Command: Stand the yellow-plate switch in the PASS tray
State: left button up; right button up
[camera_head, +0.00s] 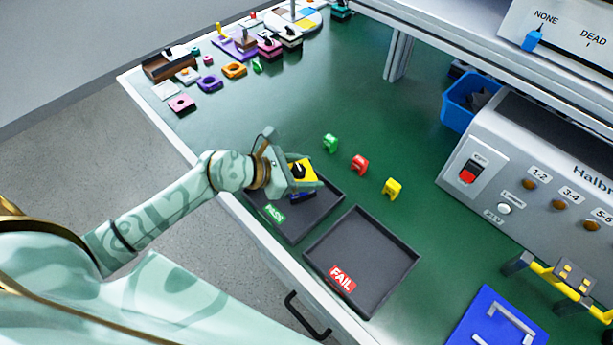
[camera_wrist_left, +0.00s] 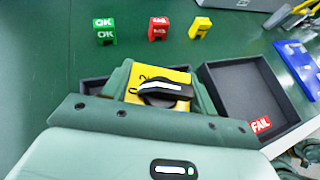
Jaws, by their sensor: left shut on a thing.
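The yellow-plate switch (camera_head: 302,170) has a yellow top plate and a black knob with a white line. It is between the fingers of my left gripper (camera_head: 293,176), which is shut on it. In the left wrist view the switch (camera_wrist_left: 163,88) sits upright between the two green fingers. The switch is over the PASS tray (camera_head: 325,211), a dark tray with a green label. Its lower part is partly hidden by a finger, so I cannot tell whether it touches the tray floor. My right gripper does not show.
The empty FAIL tray (camera_head: 375,250) is beside the PASS tray. Green (camera_head: 331,143), red (camera_head: 360,165) and yellow (camera_head: 392,188) tags stand behind the trays. A grey test panel (camera_head: 530,170) and blue bin (camera_head: 462,103) stand at right. Several switch parts lie at the far left.

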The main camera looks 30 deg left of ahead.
pick_arm(q)
jog(key=shift+f, duration=0.75)
jog(key=shift+r, duration=0.15)
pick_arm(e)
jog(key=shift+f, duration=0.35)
pick_arm(q)
jog(key=o, duration=1.1)
jog(key=shift+s+a+r, duration=0.1)
jog(key=p+v, duration=0.2)
jog(key=v, duration=0.9)
jog(key=shift+s+a, duration=0.15)
jog(key=shift+s, duration=0.15)
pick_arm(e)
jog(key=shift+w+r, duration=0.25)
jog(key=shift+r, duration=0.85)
pick_arm(q)
jog(key=shift+r, duration=0.1)
